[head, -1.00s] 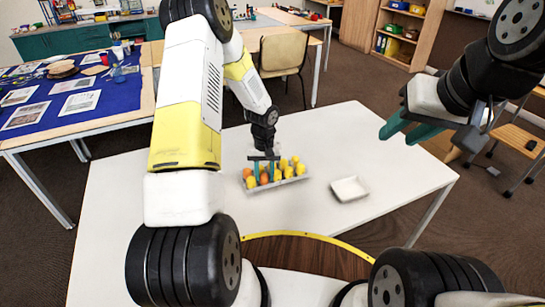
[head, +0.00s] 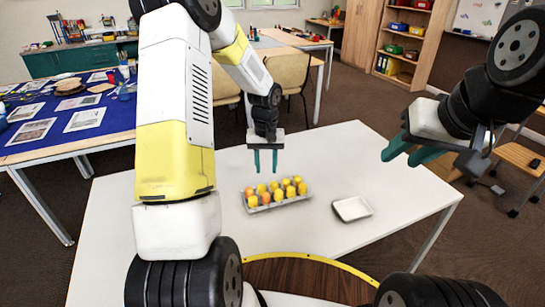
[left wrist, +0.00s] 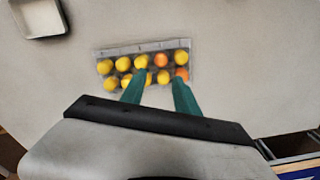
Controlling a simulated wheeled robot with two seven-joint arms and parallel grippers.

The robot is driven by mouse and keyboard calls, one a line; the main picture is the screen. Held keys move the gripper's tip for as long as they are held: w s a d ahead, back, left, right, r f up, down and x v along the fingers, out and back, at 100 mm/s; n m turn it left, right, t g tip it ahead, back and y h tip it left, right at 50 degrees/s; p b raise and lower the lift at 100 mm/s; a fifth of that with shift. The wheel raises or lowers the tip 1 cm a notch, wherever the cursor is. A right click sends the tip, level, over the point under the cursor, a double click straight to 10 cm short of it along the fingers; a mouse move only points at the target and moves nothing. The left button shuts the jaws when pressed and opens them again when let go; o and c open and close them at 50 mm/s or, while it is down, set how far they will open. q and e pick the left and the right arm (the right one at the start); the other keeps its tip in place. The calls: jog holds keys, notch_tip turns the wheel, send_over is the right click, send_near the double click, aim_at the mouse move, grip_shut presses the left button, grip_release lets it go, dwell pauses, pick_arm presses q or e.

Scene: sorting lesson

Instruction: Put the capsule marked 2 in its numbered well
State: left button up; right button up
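Several yellow and orange capsules (head: 276,189) sit in two rows in a grey tray of wells (head: 284,205) on the white table. The left wrist view also shows the capsules (left wrist: 123,63) and the tray (left wrist: 140,46). Their numbers are too small to read, so I cannot tell which is marked 2. My left gripper (head: 265,162) is open and empty, fingers pointing down above the tray's far side; its fingers (left wrist: 160,78) are apart in the left wrist view. My right gripper (head: 404,156) is open and empty, raised at the right.
A shallow white dish (head: 353,208) stands empty right of the tray; it also shows in the left wrist view (left wrist: 41,16). The white table (head: 330,155) is otherwise clear. A blue-covered table (head: 60,118) with papers stands at the left, chairs (head: 290,72) behind.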

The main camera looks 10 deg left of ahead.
pick_arm(q)
jog(key=s+r+t, duration=0.1)
jog(key=s+r, duration=0.3)
jog(key=r, duration=0.6)
jog(key=s+d+r+m+t+h, duration=0.1)
jog(key=s+r+t, duration=0.1)
jog(key=s+r, duration=0.5)
jog(key=s+d+r+m+t+h, duration=0.1)
jog(key=s+r+t, duration=0.2)
jog(key=s+r, duration=0.5)
jog(key=s, duration=0.5)
jog(key=shift+r+m, duration=0.3)
jog(key=shift+m, duration=0.1)
jog(key=shift+s+d, duration=0.1)
